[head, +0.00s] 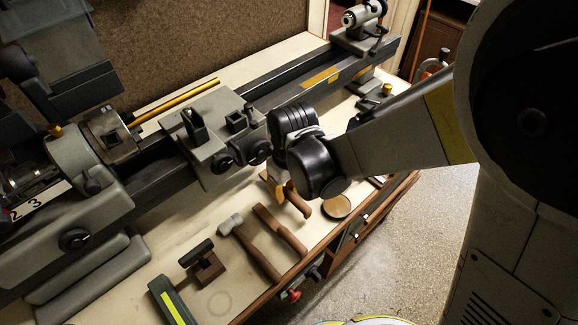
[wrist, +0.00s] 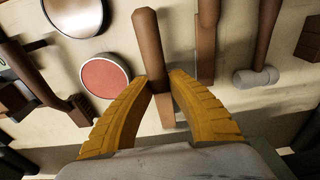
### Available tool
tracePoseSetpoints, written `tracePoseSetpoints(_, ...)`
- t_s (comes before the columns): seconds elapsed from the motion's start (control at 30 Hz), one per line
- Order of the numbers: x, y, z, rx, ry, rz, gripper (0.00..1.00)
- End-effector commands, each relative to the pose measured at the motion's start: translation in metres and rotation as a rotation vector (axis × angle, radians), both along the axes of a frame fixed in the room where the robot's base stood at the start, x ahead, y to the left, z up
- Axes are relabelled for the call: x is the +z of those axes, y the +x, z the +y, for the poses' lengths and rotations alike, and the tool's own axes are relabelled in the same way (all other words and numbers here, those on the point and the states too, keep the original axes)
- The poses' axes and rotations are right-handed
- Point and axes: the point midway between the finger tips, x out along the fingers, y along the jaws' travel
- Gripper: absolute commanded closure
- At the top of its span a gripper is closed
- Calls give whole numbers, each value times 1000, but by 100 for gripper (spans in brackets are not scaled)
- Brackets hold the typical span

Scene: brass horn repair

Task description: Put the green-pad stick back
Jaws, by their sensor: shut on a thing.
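My gripper (wrist: 159,79) is shut on a brown wooden stick (wrist: 149,40), its yellow fingers on either side of it. In the head view my gripper (head: 276,191) is low over the front of the bench, with the brown stick (head: 300,202) sticking out toward the lower right. I cannot tell whether the stick still touches the bench. A dark bar with a yellow-green strip (head: 175,308) lies at the front left of the bench.
A pale-headed hammer (head: 235,228) and another wooden tool (head: 280,230) lie beside my gripper. A round dish (head: 336,207) is near the bench edge. A red disc (wrist: 105,76) lies close to my left finger. The lathe (head: 215,140) stands behind.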

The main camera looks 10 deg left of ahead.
Motion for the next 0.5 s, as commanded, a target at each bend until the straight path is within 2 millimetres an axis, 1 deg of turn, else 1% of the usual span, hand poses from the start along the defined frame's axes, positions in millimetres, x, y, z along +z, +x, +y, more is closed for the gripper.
tracePoseSetpoints(0.03, -13, 0, 0, 0, 0, 0, 100)
tracePoseSetpoints(0.1, -21, 0, 0, 0, 0, 0, 100)
tracePoseSetpoints(0.33, -20, 0, 0, 0, 0, 0, 100)
tracePoseSetpoints(0.47, -24, 0, 0, 0, 0, 0, 100)
tracePoseSetpoints(0.5, -24, 0, 0, 0, 0, 0, 73)
